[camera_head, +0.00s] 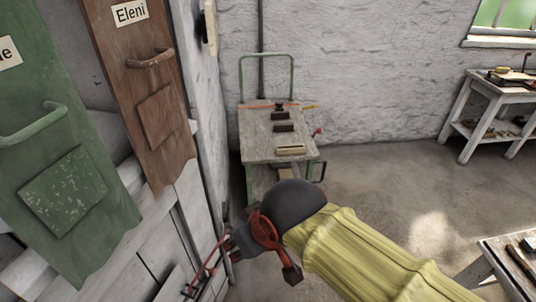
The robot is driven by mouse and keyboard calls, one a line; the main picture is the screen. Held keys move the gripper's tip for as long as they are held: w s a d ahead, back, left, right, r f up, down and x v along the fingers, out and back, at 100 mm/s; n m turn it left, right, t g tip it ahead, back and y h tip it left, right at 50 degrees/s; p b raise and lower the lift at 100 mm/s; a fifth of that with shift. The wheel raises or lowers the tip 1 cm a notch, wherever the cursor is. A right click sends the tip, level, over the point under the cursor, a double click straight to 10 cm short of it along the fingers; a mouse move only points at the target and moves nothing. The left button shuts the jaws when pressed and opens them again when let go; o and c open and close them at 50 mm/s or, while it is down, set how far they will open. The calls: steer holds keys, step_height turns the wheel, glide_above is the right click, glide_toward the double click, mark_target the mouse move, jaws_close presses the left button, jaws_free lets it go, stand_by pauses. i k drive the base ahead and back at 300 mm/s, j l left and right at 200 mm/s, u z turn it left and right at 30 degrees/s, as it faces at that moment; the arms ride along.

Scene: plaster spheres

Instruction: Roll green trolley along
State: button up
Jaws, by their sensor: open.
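The green trolley (272,142) stands by the back wall, left of centre. It has a worn wooden top and an upright green tubular handle (266,57) at its far end. Several dark and pale blocks lie on its top. My arm in a yellow sleeve reaches in from the lower right. My gripper (230,247) is at its left end, small and partly dark against the cabinet side. It is open and apart from the trolley, nearer to me. My arm's dark joint hides part of the trolley's lower near end.
A green door (65,190) and a brown door (155,115) labelled Eleni stand open at left. A thin red frame (205,268) is close to my gripper. A workbench (490,88) stands at right, a table corner (500,245) at lower right. Floor right of the trolley is clear.

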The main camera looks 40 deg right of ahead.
mark_target(264, 140)
steer(key=l+z, duration=0.1)
steer(key=z, duration=0.25)
steer(key=l+z, duration=0.15)
steer(key=z, duration=0.2)
steer(key=i+l+z, duration=0.25)
steer(key=l, duration=0.4)
steer(key=i+l+z, duration=0.25)
steer(key=i+l, duration=0.15)
steer(key=l, duration=0.2)
steer(key=i+l+z, duration=0.25)
steer(key=l, duration=0.25)
steer(key=i+l, duration=0.6)
